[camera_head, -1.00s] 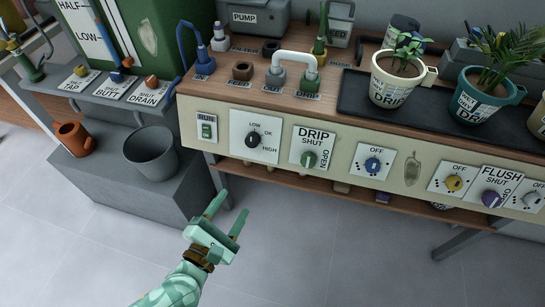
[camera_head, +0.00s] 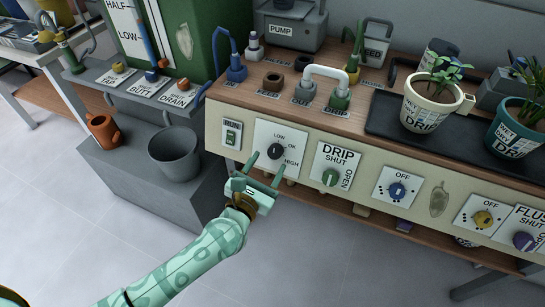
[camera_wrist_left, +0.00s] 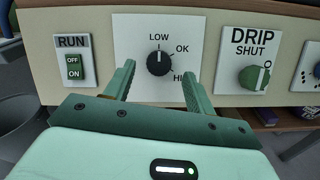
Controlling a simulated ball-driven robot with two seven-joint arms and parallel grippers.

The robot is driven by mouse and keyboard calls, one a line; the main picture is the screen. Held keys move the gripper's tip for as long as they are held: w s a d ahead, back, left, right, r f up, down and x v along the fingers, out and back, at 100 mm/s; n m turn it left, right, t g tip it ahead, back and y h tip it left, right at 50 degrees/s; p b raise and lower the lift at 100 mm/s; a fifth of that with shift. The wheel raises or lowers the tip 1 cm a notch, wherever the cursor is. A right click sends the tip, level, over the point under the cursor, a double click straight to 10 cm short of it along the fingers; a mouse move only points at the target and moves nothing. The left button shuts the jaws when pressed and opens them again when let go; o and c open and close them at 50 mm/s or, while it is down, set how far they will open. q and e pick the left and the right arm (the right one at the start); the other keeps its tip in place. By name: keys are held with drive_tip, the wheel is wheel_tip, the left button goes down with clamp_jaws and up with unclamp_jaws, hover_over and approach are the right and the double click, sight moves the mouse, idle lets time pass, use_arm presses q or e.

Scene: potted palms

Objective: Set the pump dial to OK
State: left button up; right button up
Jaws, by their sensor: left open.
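The black pump dial (camera_head: 275,151) sits on a white plate on the bench's cream front panel, marked LOW, OK and HIGH. In the left wrist view the dial (camera_wrist_left: 159,62) has a white mark pointing up at LOW. My left gripper (camera_head: 267,164) is open, just in front of the plate. In the left wrist view its fingers (camera_wrist_left: 158,76) stand on either side of the dial, apart from it, with nothing between them. My right gripper is not in view. The grey box labelled PUMP (camera_head: 291,30) stands at the back of the bench.
Left of the dial is the RUN switch (camera_head: 232,134); right of it is the green DRIP knob (camera_head: 330,177). A blue knob (camera_head: 397,189) is further right. Potted plants (camera_head: 437,98) stand on the bench. A grey bucket (camera_head: 175,153) is at left. Floor before the panel is clear.

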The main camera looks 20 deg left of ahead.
sight(274, 154)
use_arm(q)
drive_tip(key=w, duration=0.3)
drive_tip(key=shift+w+d, duration=0.1)
drive_tip(key=shift+w, duration=0.1)
drive_tip(key=c, duration=1)
